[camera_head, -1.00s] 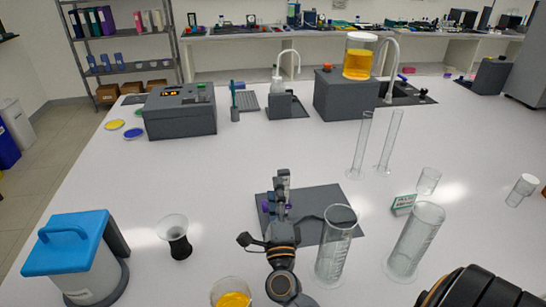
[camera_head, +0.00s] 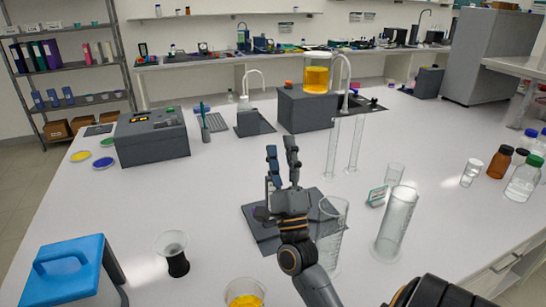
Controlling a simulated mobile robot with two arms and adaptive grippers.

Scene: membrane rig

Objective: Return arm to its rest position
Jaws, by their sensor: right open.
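My right gripper (camera_head: 281,152) is in the middle of the head view, with its two fingers pointing up and a gap between them. It is open, with nothing seen between the fingers. The arm comes up from the bottom, right of centre. The gripper shows in front of the dark grey mat (camera_head: 262,232) on the white bench and hides part of it. Its exact height above the bench is hard to tell. My left gripper is not in view.
A tall glass cylinder (camera_head: 330,240) appears close beside my right wrist. Another cylinder (camera_head: 397,224) stands to its right. A glass dish of yellow material (camera_head: 245,294) is at the bottom. A blue-lidded box (camera_head: 65,270) and a black-based funnel (camera_head: 174,256) stand left.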

